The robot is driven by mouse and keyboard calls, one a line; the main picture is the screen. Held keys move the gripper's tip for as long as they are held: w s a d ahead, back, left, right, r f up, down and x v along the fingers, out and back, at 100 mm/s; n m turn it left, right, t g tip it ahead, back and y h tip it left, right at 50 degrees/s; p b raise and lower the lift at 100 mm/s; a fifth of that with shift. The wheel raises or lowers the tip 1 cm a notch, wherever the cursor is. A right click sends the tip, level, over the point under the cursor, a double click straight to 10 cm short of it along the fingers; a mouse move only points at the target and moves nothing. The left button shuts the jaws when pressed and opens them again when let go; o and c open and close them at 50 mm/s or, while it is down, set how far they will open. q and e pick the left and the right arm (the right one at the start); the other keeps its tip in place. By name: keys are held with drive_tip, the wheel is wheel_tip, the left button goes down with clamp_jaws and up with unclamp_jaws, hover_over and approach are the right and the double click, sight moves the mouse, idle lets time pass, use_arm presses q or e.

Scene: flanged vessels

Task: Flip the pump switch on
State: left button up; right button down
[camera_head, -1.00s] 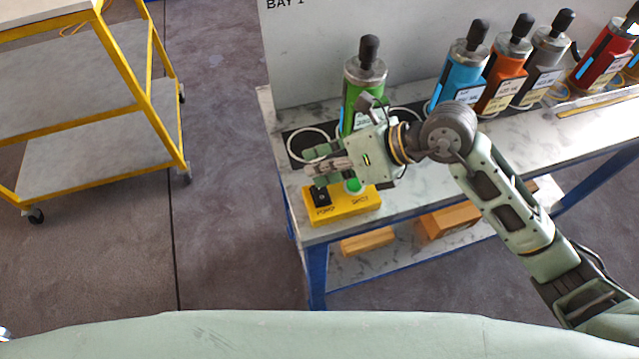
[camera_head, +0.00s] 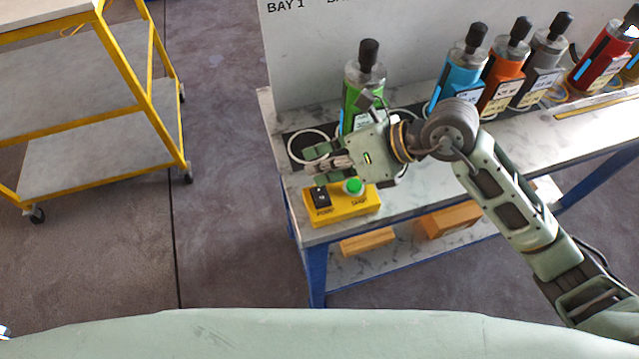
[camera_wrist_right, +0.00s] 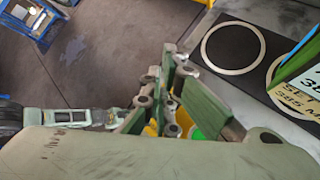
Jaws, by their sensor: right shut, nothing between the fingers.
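The yellow switch box (camera_head: 340,212) sits at the left front of the bench. Its black pump switch (camera_head: 320,197) is on the left part of its top, uncovered. A round bright green button or lamp (camera_head: 354,186) is on the right part. My right gripper (camera_head: 312,166) is shut and empty, just above and behind the box, apart from the switch. In the right wrist view, my gripper's fingers (camera_wrist_right: 170,85) hide most of the box; a bit of green (camera_wrist_right: 195,133) shows behind them.
A green vessel (camera_head: 352,98) stands right behind my right gripper, beside an empty white ring (camera_head: 308,147). Blue (camera_head: 456,82), orange (camera_head: 503,78), grey and red vessels stand farther right. A yellow-framed cart (camera_head: 150,85) is at the left, with clear floor between.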

sight(321, 188)
drive_tip(key=shift+r, duration=0.1)
drive_tip(key=r+p, duration=0.2)
drive_tip(key=r, duration=0.1)
drive_tip(key=r+p, duration=0.1)
drive_tip(key=shift+s+d+r, duration=0.15)
drive_tip(key=shift+s+r, duration=0.25)
